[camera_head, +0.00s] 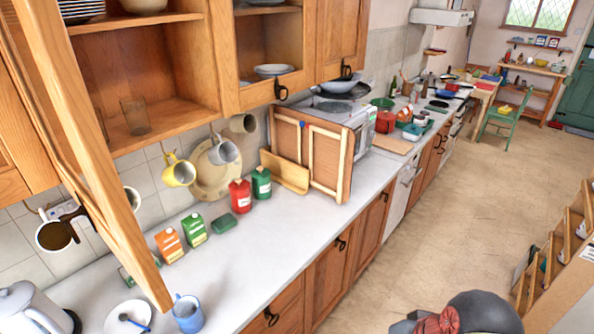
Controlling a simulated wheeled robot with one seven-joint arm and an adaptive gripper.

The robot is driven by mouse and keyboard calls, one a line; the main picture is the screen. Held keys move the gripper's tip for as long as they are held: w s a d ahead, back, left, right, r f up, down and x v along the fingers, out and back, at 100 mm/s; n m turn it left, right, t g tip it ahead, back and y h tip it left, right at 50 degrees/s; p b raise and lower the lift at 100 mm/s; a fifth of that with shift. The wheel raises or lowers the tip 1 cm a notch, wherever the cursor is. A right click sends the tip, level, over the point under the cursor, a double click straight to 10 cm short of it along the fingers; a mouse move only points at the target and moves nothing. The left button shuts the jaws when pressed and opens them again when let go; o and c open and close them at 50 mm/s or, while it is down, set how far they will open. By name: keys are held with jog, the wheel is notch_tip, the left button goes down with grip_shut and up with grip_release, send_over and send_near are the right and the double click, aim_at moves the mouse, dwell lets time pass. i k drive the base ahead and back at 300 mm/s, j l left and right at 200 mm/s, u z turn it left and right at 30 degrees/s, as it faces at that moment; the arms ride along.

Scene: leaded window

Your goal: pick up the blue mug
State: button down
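The blue mug (188,314) stands upright on the white counter (250,252) at the bottom left of the head view, near the counter's front edge. Its open rim faces up, and its handle appears at the rim's upper left. A white plate (113,318) with a blue spoon lies just left of it. A dark grey and red part at the bottom right looks like part of my arm; my gripper's fingers cannot be made out.
An open wooden cabinet door (82,150) hangs down close above the mug. A white kettle (30,310) stands left of the plate. Cartons (169,245) and canisters (240,195) line the wall. The floor (440,190) to the right is largely clear.

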aim_at(187, 312)
jog(key=j+u, duration=0.1)
jog(key=u, duration=0.3)
jog(key=j+u, duration=0.1)
jog(key=u, duration=0.75)
jog(key=j+u, duration=0.15)
jog(key=u, duration=0.25)
jog(key=i+l, duration=0.05)
